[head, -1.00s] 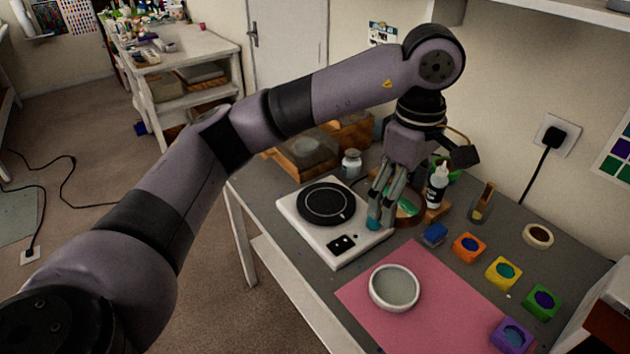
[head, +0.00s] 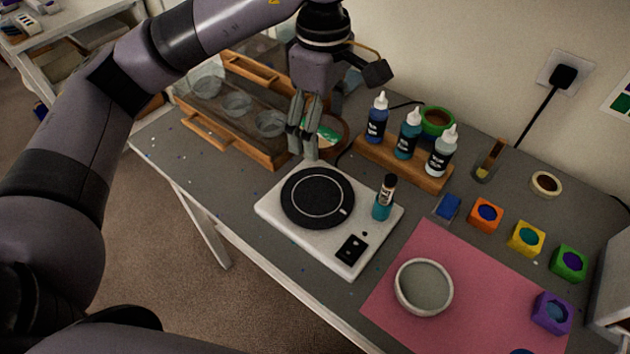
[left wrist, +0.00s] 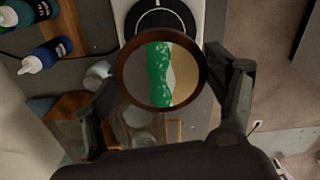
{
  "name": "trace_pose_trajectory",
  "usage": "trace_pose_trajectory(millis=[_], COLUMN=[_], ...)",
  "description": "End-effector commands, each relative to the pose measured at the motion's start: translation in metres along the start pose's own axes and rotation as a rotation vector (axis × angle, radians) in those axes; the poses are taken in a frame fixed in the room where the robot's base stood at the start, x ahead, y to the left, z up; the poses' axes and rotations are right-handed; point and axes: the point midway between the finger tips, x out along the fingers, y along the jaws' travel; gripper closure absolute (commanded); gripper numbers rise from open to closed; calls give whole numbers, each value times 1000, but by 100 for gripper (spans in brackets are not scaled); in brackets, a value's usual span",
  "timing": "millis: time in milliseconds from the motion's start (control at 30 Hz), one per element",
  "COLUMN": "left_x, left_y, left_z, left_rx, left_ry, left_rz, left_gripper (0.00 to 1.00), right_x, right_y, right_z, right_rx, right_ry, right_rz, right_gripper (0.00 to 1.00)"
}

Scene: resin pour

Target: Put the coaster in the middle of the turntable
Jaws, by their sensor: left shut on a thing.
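The coaster, a round disc with a brown rim and a green band across a pale and dark face, shows in the left wrist view (left wrist: 160,75) between the fingers of my left gripper. In the head view the coaster (head: 328,132) is partly hidden behind my left gripper (head: 302,135), which is shut on it. The turntable (head: 318,197) is a black disc with a pale ring, set on a white base. It is empty. My gripper and the coaster are raised, toward the far side of the turntable. The turntable's near part shows at the top of the left wrist view (left wrist: 160,20). My right gripper is not in view.
A teal bottle (head: 384,200) stands on the white base, right of the disc. A wooden rack (head: 405,163) holds 3 dropper bottles. A wooden tray (head: 230,130) with glass cups lies behind. A pink mat (head: 470,280) with a bowl (head: 423,287) and coloured pots are to the right.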

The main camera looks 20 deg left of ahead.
Motion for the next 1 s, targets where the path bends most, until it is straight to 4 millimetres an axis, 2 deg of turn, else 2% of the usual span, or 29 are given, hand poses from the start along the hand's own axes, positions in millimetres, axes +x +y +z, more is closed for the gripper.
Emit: trace_pose_trajectory(millis=[33, 167, 400, 667, 900, 1000], left_x=[13, 43, 96, 122, 156, 160], left_y=[-1, -1, -1, 0, 0, 0], left_z=[0, 0, 0, 0, 0, 0], left_rx=[1, 0, -1, -1, -1, 0], left_ry=[-3, -3, -1, 0, 0, 0], left_rz=[-7, -7, -3, -2, -1, 1], left_gripper=[50, 50, 50, 50, 50, 50], right_x=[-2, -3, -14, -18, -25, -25], right_y=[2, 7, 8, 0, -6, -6], right_z=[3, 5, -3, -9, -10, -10], right_rx=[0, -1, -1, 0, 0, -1], right_ry=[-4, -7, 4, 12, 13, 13], right_rz=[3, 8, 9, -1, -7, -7], right_gripper=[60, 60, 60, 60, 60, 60])
